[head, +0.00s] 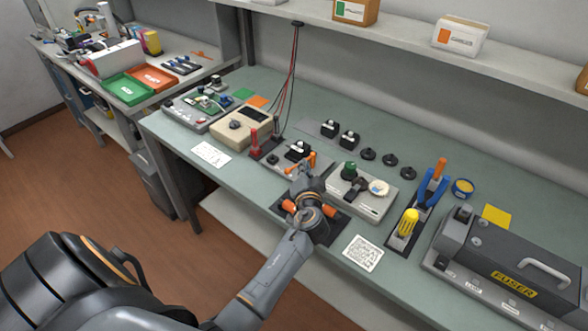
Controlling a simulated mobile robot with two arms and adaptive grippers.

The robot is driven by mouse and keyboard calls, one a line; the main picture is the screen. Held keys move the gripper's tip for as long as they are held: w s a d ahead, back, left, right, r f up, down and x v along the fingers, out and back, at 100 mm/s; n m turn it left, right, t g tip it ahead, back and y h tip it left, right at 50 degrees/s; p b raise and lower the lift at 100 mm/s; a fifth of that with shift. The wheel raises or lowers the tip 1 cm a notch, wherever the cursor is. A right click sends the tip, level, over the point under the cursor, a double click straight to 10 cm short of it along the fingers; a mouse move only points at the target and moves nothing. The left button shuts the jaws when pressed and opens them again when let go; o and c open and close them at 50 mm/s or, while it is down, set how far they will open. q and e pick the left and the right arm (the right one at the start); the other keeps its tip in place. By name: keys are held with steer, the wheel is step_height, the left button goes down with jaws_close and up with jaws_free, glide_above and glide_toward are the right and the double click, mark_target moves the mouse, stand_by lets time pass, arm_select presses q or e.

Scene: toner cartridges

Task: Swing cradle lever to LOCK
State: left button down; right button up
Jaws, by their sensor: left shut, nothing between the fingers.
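My left gripper (306,176) reaches over the front of the green bench, shut and empty. It hides part of what lies below and behind it. A small black device with an orange handle-like part (312,161) stands just beyond the gripper; I cannot tell whether they touch. An upright red lever (254,140) on a dark base stands left of the gripper, apart from it. I cannot tell which of these is the cradle lever, and no LOCK mark is readable. A dark plate (338,230) lies under my wrist. My right gripper is out of view.
A grey tray (375,207) with a green knob is right of the gripper. Farther right are a tool stand (408,228) and a fuser unit (515,262). A beige box (236,130) is at left. Red and black cables (293,75) hang behind. A printed card (364,253) lies near the front edge.

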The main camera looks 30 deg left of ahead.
arm_select(q)
steer(key=shift+s+a+f+p, duration=0.2)
steer(key=shift+s+a+f, duration=0.05)
steer(key=shift+a+f, duration=0.5)
steer(key=shift+s+a+f+p, duration=0.2)
steer(key=shift+a+f, duration=0.5)
steer(key=shift+a, duration=0.05)
steer(key=shift+a, duration=0.1)
steer(key=shift+a+m+t+h, duration=0.3)
steer(key=shift+m+h, duration=0.1)
steer(key=shift+h, duration=0.1)
